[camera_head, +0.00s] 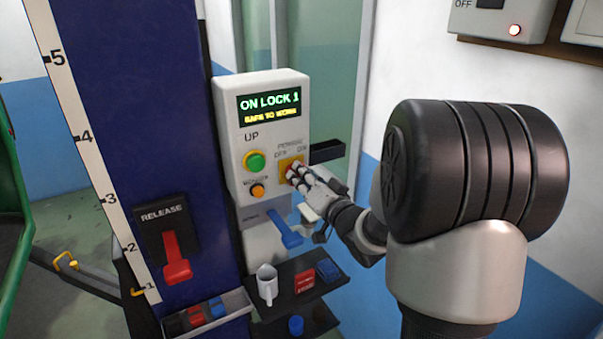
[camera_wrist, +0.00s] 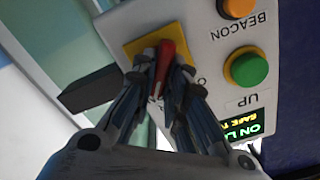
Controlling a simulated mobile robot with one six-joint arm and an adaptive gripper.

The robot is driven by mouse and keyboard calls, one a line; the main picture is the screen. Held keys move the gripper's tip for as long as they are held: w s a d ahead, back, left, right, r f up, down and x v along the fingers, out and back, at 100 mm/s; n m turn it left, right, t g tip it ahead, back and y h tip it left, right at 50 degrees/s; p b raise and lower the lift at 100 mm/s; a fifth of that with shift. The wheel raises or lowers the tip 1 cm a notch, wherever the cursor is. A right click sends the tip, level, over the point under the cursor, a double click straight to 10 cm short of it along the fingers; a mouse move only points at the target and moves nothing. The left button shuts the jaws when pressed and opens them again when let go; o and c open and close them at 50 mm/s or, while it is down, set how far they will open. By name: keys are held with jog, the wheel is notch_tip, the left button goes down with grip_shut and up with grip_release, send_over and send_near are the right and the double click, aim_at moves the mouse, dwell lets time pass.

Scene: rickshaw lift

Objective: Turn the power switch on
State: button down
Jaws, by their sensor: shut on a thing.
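The power switch is a red rotary handle on a yellow plate (camera_head: 285,163), at the right side of the grey-white control panel (camera_head: 239,133). In the wrist view, the red switch handle (camera_wrist: 167,62) stands between my fingertips, with the yellow plate (camera_wrist: 172,35) behind it. My gripper (camera_head: 295,175) is shut on the switch handle; it also shows in the wrist view (camera_wrist: 163,75). The fingers hide part of the handle and its label. The panel display (camera_head: 269,104) is lit and reads "ON LOCK 1" and "SAFE TO WORK".
A green UP button (camera_head: 255,162) and an orange button (camera_head: 257,191) are left of the switch. A blue lever (camera_head: 287,232) is below the panel. A red RELEASE lever (camera_head: 174,260) is on the blue column.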

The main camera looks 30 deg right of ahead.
jog(key=shift+m, duration=0.4)
jog(key=c, duration=1.6)
grip_release()
jog(key=shift+s, duration=0.1)
jog(key=s, duration=0.7)
jog(key=shift+s+d, duration=0.15)
